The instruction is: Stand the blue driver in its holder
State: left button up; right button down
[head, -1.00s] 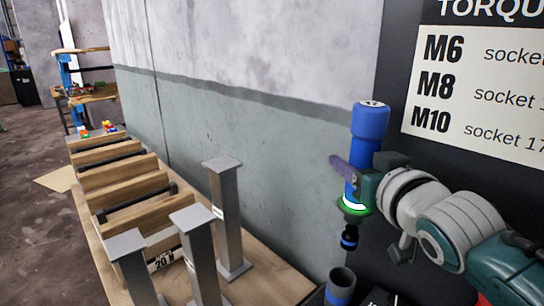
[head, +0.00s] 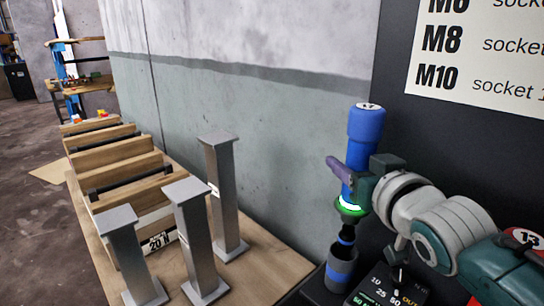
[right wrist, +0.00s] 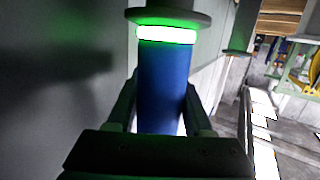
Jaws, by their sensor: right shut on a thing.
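The blue driver (head: 364,135) is upright in the head view, with a lit green and white ring low on its body. My right gripper (head: 345,178) is shut on it. The driver's dark lower tip with a blue band is at the mouth of the holder (head: 341,268), a dark grey cup with a blue band. I cannot tell how deep the tip is in it. In the right wrist view the blue body (right wrist: 164,85) is between the fingers, with the glowing ring above. My left gripper is not in view.
Several grey metal posts (head: 222,190) stand on a wooden table (head: 262,268) left of the holder. Wooden crates (head: 120,175) with dark handles are behind them. A concrete wall (head: 250,80) and a dark panel with a torque sign (head: 480,60) stand behind. A dark label plate (head: 388,290) is beside the holder.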

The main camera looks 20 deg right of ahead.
notch_tip(320, 180, down, 7)
jog(key=b, duration=0.5)
jog(key=shift+f+b, duration=0.1)
jog(key=shift+b, duration=0.3)
jog(key=shift+f+b, duration=0.95)
jog(key=shift+f, duration=0.45)
